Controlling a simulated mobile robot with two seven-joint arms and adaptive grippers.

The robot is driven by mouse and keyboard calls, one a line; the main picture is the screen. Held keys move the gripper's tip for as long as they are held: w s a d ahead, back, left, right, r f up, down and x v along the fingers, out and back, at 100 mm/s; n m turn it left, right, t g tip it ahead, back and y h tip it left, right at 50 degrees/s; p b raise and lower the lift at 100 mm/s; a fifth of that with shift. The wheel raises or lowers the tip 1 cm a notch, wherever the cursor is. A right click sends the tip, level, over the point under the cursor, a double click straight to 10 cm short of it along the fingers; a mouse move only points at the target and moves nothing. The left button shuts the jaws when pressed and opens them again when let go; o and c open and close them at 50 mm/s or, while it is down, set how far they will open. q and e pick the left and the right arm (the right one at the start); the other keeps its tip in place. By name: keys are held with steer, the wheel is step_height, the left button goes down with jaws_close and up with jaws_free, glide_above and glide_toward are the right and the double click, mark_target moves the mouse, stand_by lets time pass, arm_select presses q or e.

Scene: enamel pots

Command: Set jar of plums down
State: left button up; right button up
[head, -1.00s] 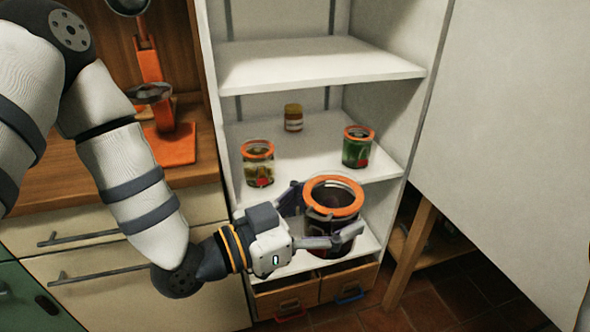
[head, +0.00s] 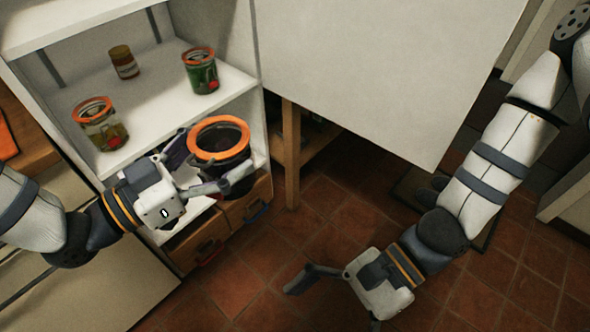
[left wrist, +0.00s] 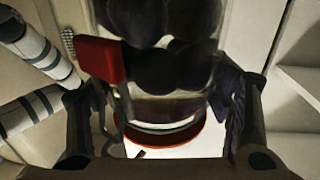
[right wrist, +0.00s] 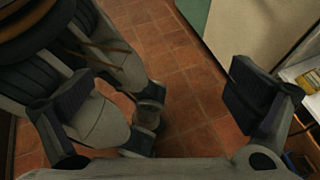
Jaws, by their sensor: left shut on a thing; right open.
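The jar of plums (head: 222,138) is a glass jar with dark contents and an orange ring around its top. My left gripper (head: 208,172) is shut around its side and holds it upright in front of the shelf unit. In the left wrist view the jar (left wrist: 165,70) fills the middle between the fingers, with dark round plums and a red tag. Whether its base touches anything is hidden in the head view. My right gripper (head: 325,285) is open and empty above the tiled floor; its two spread fingers show in the right wrist view (right wrist: 160,115).
A white shelf (head: 160,92) bears a jar of pickles (head: 100,125), a green jar (head: 200,72) and a small brown jar (head: 124,62). Wooden drawers (head: 197,244) are below. A white panel (head: 390,60) stands to the right on a wooden leg (head: 291,150).

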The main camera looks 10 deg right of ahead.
arm_select(q)
steer(key=shift+r, duration=0.15)
arm_select(e)
steer(key=w+a+r+m+t+y, duration=0.1)
steer(key=w+r+m+t+y, duration=0.15)
steer(key=w, duration=0.25)
steer(key=w+r+m+t+y, duration=0.1)
steer(key=w+r+m+t, duration=0.1)
steer(key=w+r+t, duration=0.3)
steer(key=m+t, duration=0.3)
steer(key=t, duration=0.1)
glide_toward(218, 161)
step_height(218, 161, down, 4)
steer(key=w+d, duration=0.2)
steer(key=w, duration=0.1)
steer(key=x, duration=1.2)
steer(key=shift+s+a+r, duration=0.1)
steer(key=shift+s+a, duration=0.05)
steer(key=shift+a, duration=0.15)
steer(key=shift+s+y, duration=0.1)
steer(key=shift+y, duration=0.15)
steer(key=c, duration=2.1)
arm_select(q)
steer(key=o, duration=1.9)
arm_select(e)
steer(key=shift+r, duration=0.15)
arm_select(q)
steer(key=shift+o, duration=0.6)
